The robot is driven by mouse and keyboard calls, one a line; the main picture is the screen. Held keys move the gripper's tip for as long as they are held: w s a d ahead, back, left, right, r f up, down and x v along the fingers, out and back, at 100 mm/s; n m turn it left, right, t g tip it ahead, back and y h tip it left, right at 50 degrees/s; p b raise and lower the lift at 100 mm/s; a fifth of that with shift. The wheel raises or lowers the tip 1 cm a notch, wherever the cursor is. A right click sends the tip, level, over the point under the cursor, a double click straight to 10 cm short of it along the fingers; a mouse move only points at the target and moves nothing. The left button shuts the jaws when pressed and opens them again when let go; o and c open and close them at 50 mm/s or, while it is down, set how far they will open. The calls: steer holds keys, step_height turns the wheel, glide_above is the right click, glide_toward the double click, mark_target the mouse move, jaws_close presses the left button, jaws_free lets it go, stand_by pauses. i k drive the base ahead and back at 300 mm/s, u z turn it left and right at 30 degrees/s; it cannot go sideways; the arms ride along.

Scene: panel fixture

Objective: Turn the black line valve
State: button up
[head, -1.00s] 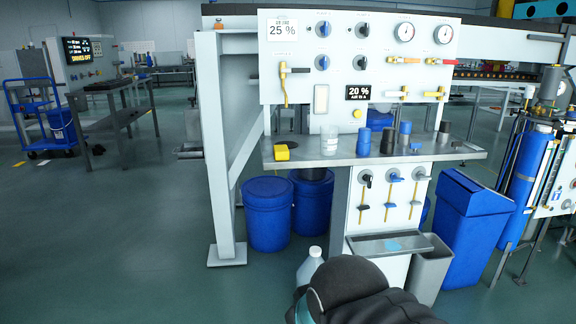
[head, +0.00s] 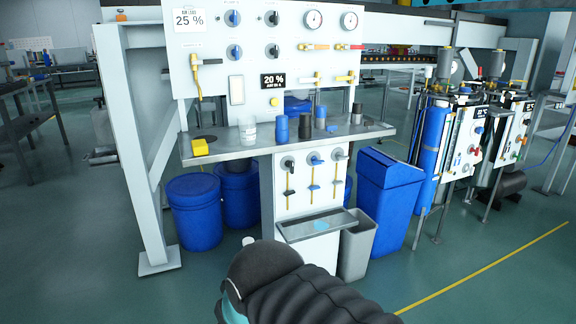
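A white panel (head: 262,75) holds blue knobs (head: 233,18) on the left and black knobs (head: 272,18) beside them, in two rows. Small valves with red, yellow and white handles sit on its right side. Below the shelf, a narrow white panel (head: 300,195) carries three valves: a dark one (head: 288,163) at left, a blue one (head: 314,159) in the middle and a grey one (head: 338,155) at right. Thin yellow stems hang below them. Which one is the black line valve I cannot tell for sure. My gripper is out of view; only my dark arm shows at the bottom.
A small tray (head: 345,217), grey bin (head: 357,247) and blue bin (head: 395,195) stand below. Blue drums (head: 195,212) are at left. Floor is clear at right.

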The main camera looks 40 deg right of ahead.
mark_target(290, 164)
steer(key=z, duration=1.25)
